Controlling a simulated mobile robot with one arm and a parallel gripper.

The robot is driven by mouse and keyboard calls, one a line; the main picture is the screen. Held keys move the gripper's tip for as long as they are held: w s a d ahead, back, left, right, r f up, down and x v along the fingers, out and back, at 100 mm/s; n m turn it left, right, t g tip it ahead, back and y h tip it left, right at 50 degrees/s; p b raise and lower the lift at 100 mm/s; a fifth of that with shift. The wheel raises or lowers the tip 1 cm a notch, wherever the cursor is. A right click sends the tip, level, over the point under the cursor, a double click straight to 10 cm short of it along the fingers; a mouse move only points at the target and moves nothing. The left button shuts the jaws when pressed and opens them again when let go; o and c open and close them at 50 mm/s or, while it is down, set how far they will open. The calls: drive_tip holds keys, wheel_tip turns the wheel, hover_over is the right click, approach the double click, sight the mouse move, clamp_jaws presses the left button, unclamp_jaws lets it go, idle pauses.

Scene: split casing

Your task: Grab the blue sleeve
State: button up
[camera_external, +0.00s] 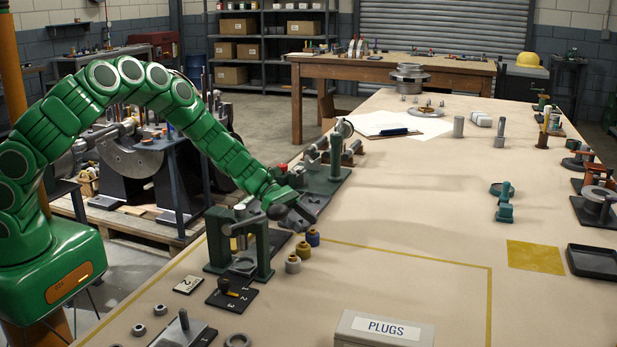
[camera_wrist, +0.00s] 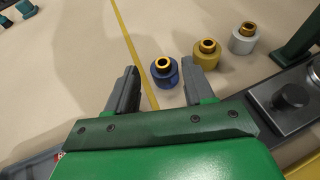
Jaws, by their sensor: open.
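The blue sleeve (camera_wrist: 164,73) stands upright on the table, with a brass-coloured ring at its top. In the wrist view it lies just beyond and between the two fingers of my gripper (camera_wrist: 160,84), which is open and empty. In the external view the blue sleeve (camera_external: 313,237) is the farthest of a short row, and my gripper (camera_external: 296,216) is above and beyond it. A yellow sleeve (camera_wrist: 206,57) and a pale grey sleeve (camera_wrist: 243,39) stand beside it; the yellow one is close to the right finger.
A green press-like stand (camera_external: 240,245) is left of the sleeves. A dark fixture with a round knob (camera_wrist: 290,97) is at the right in the wrist view. A PLUGS box (camera_external: 384,329) is at the front. The table right of the sleeves is clear.

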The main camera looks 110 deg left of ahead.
sight(312, 230)
drive_tip(key=shift+x, duration=2.3)
drive_tip(key=shift+d, duration=0.15)
drive_tip(key=c, duration=0.9)
drive_tip(key=shift+o, duration=0.2)
